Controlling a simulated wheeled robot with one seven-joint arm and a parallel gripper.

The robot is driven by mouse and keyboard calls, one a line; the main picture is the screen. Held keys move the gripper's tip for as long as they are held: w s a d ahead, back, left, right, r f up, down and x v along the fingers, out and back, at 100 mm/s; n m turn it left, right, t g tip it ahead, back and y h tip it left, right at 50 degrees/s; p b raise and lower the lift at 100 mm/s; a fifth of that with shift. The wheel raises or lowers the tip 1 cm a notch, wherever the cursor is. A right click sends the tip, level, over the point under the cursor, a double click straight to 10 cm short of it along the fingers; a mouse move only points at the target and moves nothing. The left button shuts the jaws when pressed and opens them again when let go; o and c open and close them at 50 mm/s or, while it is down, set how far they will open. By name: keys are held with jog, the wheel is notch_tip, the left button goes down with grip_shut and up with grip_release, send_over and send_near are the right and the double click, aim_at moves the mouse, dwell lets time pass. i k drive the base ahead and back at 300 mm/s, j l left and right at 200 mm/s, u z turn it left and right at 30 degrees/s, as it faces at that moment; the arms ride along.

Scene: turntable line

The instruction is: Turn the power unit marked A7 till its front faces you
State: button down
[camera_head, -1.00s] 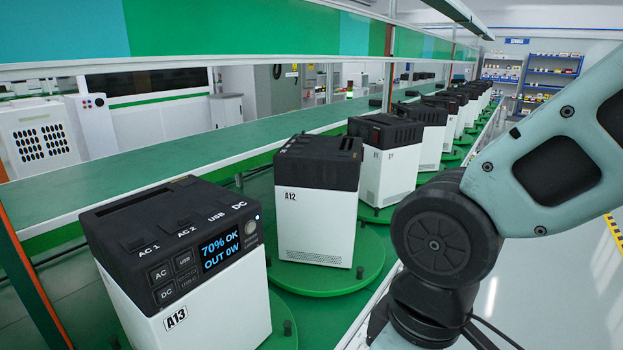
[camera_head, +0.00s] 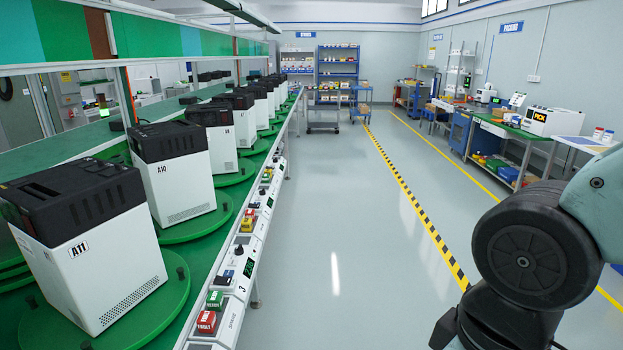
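A row of white power units with black tops stands on green turntables along the line at the left. The nearest is marked A11 (camera_head: 100,270), and the one behind it is marked A10 (camera_head: 180,185). A third unit (camera_head: 220,145) and several more recede toward the back; their marks are too small to read, so I cannot tell which is A7. No lit display shows on the near units. My arm shows at the lower right, but my gripper is out of view.
A control rail with red, green and yellow buttons (camera_head: 206,320) runs along the line's front edge. The grey floor (camera_head: 350,220) beside it is clear up to a trolley (camera_head: 322,115). Benches (camera_head: 510,150) stand at the right beyond a yellow-black stripe (camera_head: 425,220).

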aim_at(261, 145)
jog(key=i+z, duration=0.15)
jog(key=i, duration=1.75)
jog(key=i+u, duration=0.15)
jog(key=i, duration=0.3)
jog(key=i+l+u, duration=0.2)
jog(key=i, duration=0.25)
jog(key=i+l+u, duration=0.15)
jog(key=i, duration=0.3)
jog(key=i+l+u, duration=0.15)
jog(key=i, duration=0.25)
jog(key=i+l+u, duration=0.95)
jog(key=l+u, duration=0.15)
jog(key=i+l+u, duration=0.2)
jog(key=l+u, duration=0.15)
jog(key=l, duration=0.2)
jog(key=i+l, duration=0.15)
jog(key=i, duration=0.3)
jog(key=i+l, duration=0.15)
jog(key=i, duration=0.3)
jog(key=i+l, duration=0.15)
jog(key=i, duration=0.25)
jog(key=z, duration=0.05)
